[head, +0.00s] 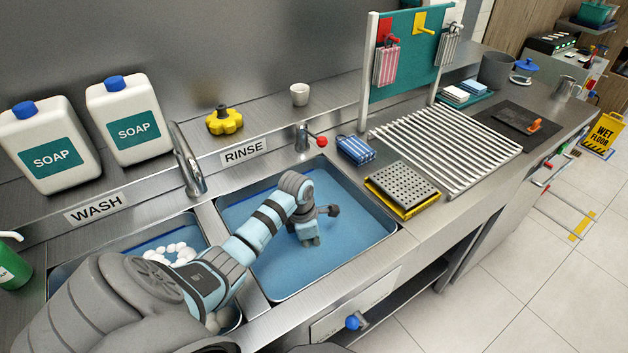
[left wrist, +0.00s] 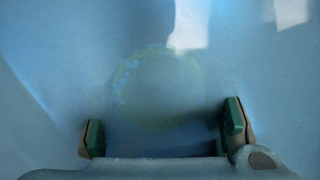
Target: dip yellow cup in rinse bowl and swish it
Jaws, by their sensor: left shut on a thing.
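The rinse bowl (head: 345,235) is the right-hand sink basin, filled with blue water, in front of the RINSE label (head: 244,151). My left gripper (head: 309,238) reaches down into it near its middle, fingers pointing down. In the left wrist view its green-padded fingers (left wrist: 163,132) stand apart with blue water all around. A faint yellow-green ring (left wrist: 160,88) shows through the water just beyond them; it looks like the yellow cup, held below the surface. Its body is hidden by water and, in the head view, by my gripper. My right gripper is out of view.
The wash basin (head: 150,243) with white items lies to the left. A red-tipped faucet (head: 311,139) stands behind the rinse bowl. A perforated block (head: 403,188) and ribbed drainer (head: 445,148) are on the right. Soap jugs (head: 128,120) stand at the back left.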

